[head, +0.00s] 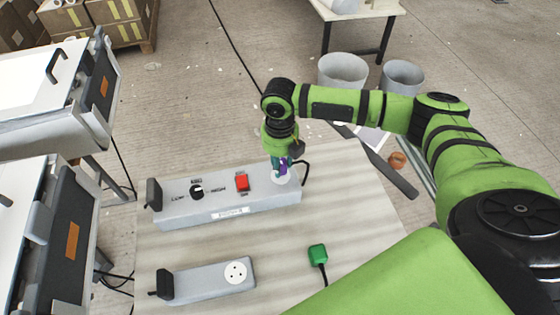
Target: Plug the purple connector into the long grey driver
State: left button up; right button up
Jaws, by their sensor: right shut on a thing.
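The long grey driver (218,205) lies on the table, with a black knob, a red switch and a label on its body. My right gripper (282,168) points down over the right end of the driver. It is shut on the purple connector (283,168), which is mostly hidden by the fingers. The connector is at or just above the round white socket (287,179) at that end. I cannot tell whether it is seated in it. My left gripper is not in view.
A shorter grey driver (208,281) with a round white socket lies nearer. A green connector (318,255) with a black cable lies to its right. The table (350,200) is mostly bare around them. Grey buckets (342,70) stand on the floor behind. White-topped machines (50,80) stand at left.

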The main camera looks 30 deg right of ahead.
jog(key=shift+f, duration=0.3)
dwell(0.6)
jog(key=shift+p, duration=0.35)
dwell(0.8)
jog(key=shift+p, duration=0.45)
jog(key=shift+p, duration=0.4)
dwell(0.4)
jog(key=shift+f+b, duration=0.3)
jog(key=shift+f, duration=0.3)
dwell(0.4)
jog(key=o, duration=1.2)
jog(key=shift+c, duration=0.2)
